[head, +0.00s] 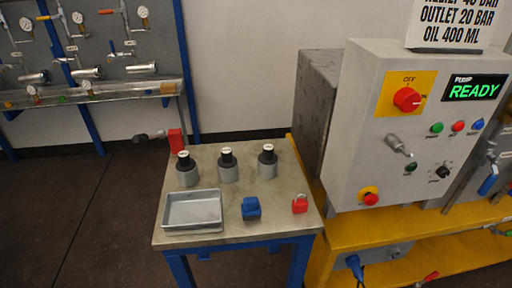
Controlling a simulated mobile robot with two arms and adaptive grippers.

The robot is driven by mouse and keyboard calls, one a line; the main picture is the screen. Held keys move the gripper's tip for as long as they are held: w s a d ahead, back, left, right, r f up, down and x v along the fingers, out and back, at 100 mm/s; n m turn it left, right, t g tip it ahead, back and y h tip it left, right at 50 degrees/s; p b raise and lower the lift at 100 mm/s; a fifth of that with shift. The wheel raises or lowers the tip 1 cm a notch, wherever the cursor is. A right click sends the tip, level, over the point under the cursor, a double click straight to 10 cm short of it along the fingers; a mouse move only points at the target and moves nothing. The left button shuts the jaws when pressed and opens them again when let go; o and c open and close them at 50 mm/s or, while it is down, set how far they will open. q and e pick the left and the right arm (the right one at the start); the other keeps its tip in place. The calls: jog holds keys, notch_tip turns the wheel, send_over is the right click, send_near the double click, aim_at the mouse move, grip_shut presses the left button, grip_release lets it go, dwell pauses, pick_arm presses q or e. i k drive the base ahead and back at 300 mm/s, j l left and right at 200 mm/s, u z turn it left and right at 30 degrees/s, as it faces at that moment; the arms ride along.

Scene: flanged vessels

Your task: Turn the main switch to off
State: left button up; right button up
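The main switch (407,99) is a red rotary knob on a yellow plate, high on the front of the grey control cabinet (356,120) at the right. The word OFF stands above the knob and ON to its right. A small pale mark on the knob seems to face right, toward ON, but it is small. Neither of my grippers is in the head view, and nothing touches the switch.
A READY display (474,88), several buttons and a grey protruding handle (399,144) are on the cabinet. The table (240,164) left of it holds three dark-topped cylinders, a metal tray (193,225), a blue item (251,208) and a red padlock (300,205).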

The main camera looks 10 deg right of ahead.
aim_at(406, 99)
jog(key=z, duration=1.25)
